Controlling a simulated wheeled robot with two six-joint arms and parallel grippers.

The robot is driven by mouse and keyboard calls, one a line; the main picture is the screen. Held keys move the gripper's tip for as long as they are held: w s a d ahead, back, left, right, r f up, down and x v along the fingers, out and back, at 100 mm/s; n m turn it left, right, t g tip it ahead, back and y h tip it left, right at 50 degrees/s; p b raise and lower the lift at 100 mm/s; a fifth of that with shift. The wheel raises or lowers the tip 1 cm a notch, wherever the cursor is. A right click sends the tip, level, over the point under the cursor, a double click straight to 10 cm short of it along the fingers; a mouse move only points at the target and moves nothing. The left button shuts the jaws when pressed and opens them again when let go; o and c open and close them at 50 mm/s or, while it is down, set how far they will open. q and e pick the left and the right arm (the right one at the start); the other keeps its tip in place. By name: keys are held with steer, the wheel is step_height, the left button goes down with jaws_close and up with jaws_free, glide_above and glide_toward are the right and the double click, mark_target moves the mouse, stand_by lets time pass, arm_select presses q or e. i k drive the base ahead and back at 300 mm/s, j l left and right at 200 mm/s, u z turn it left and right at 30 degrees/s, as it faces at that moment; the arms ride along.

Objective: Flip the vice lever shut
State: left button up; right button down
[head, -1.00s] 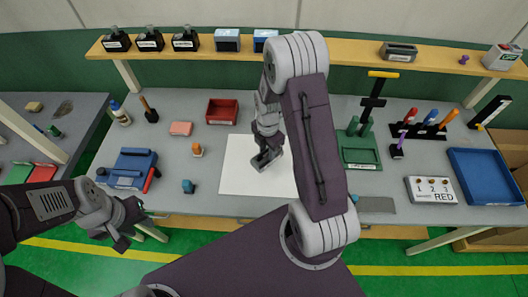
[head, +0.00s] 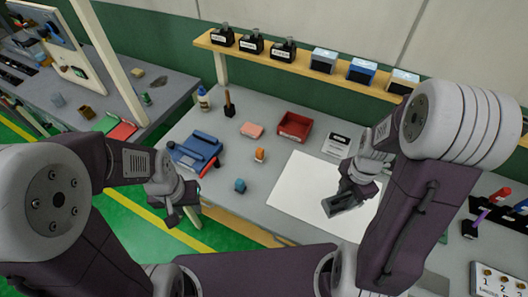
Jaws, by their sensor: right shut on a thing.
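The blue vice (head: 194,148) sits at the left front of the grey bench in the head view. Its red lever (head: 208,167) sticks out at its right front side. My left gripper (head: 178,208) hangs in front of the bench edge, nearer than the vice and apart from it; its finger gap is not clear. My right gripper (head: 342,205) is low over the white sheet (head: 295,185), well right of the vice. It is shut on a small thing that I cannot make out.
A small blue object (head: 240,186) and an orange one (head: 260,155) stand between vice and sheet. A red tray (head: 295,127), a pink block (head: 252,130), a glue bottle (head: 203,98) and a brush (head: 229,103) stand behind. A shelf (head: 300,68) runs along the back.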

mark_target(199, 147)
steer(key=i+j+u, duration=0.2)
steer(key=u, duration=0.2)
steer(key=i+j+u, duration=0.2)
steer(key=u, duration=0.2)
steer(key=i+j+u, duration=0.25)
steer(key=u, duration=0.15)
